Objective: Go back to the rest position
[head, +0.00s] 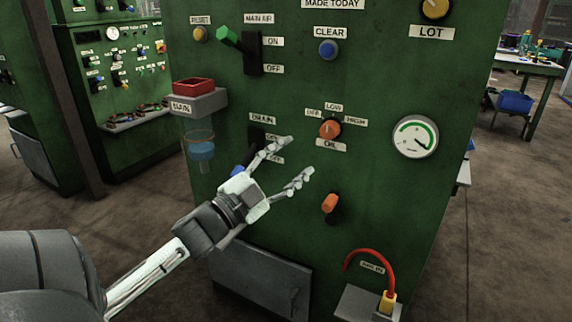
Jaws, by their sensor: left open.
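My left gripper (300,158) is open and empty. Its two fingers point up and right in front of the green machine panel (370,60). The upper fingertip overlaps the drain switch (256,139) and partly hides its labels; I cannot tell whether it touches. The lower fingertip is left of an orange-tipped lever (330,204) and below the orange oil knob (330,128), visibly apart from both in the picture. A blue part (240,171) shows behind the gripper. My right gripper is not in view.
The panel carries a green-handled main air lever (229,37), a blue clear button (328,50), and a gauge (415,137). A red-topped cup holder (197,100) juts out at left. A red hose (370,253) arches low right. Bare floor lies on both sides.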

